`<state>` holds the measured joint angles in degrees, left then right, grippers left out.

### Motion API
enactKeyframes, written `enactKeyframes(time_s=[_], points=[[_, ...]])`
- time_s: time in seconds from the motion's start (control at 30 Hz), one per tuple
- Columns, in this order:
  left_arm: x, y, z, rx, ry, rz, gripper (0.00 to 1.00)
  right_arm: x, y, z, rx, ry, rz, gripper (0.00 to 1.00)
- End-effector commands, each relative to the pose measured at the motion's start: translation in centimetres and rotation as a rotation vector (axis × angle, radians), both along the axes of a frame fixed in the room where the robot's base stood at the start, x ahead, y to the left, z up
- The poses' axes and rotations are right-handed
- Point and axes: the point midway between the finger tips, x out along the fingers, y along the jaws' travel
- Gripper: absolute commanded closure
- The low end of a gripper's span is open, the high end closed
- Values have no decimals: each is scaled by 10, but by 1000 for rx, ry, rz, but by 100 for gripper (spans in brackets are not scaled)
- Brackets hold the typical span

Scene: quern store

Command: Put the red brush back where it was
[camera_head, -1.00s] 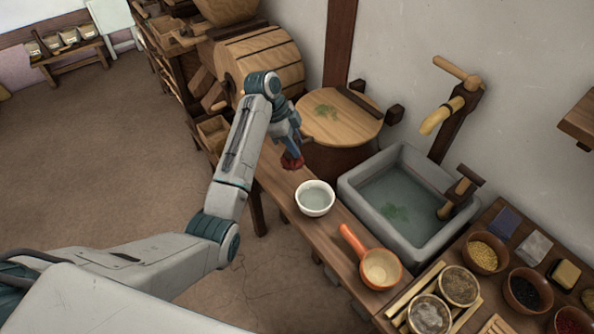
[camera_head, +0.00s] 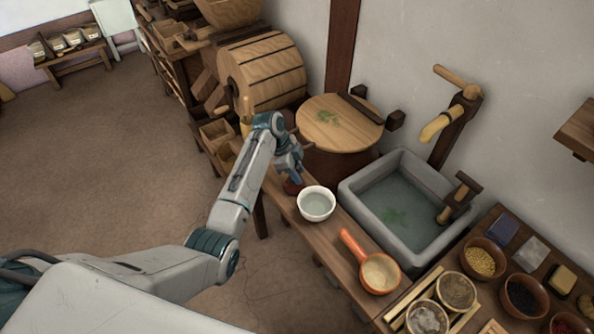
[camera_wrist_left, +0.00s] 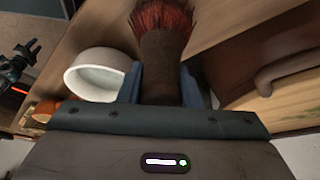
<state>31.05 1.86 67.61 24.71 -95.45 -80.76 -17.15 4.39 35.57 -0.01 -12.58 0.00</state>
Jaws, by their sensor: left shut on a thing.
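The red brush (camera_wrist_left: 162,50) has a brown handle and red bristles. My left gripper (camera_wrist_left: 161,88) is shut on its handle, with the bristles pointing away from the wrist. In the head view the brush (camera_head: 293,186) shows as a small dark red patch below my left gripper (camera_head: 291,172), beside the white bowl and at the far end of the narrow wooden bench (camera_head: 325,238). I cannot tell whether the brush touches the bench. My right gripper is not in the head view.
The white bowl (camera_head: 316,204) of water stands close right of the brush. An orange ladle (camera_head: 378,272) lies nearer on the bench. A grey stone basin (camera_head: 360,207) and a wooden-lidded tub (camera_head: 338,122) stand behind. Bowls, including one of yellow grain (camera_head: 480,262), fill the right.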

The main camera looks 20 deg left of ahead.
Motion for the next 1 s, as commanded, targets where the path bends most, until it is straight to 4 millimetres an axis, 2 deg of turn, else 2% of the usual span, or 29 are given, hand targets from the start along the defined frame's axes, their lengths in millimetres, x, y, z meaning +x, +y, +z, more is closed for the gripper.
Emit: enactKeyframes(time_s=[0.03,0.07,0.17,0.57,0.67,1.0], points=[[0,0,-2,0,0,0,87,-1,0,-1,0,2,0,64],[0,0,-3,0,1,0,67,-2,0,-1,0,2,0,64],[0,0,-2,0,0,0,47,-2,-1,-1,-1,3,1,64],[0,3,5,0,-3,1,47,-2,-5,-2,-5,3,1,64],[0,9,18,2,-5,0,47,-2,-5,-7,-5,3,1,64],[-3,36,83,1,-4,1,47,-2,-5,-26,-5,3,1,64]])
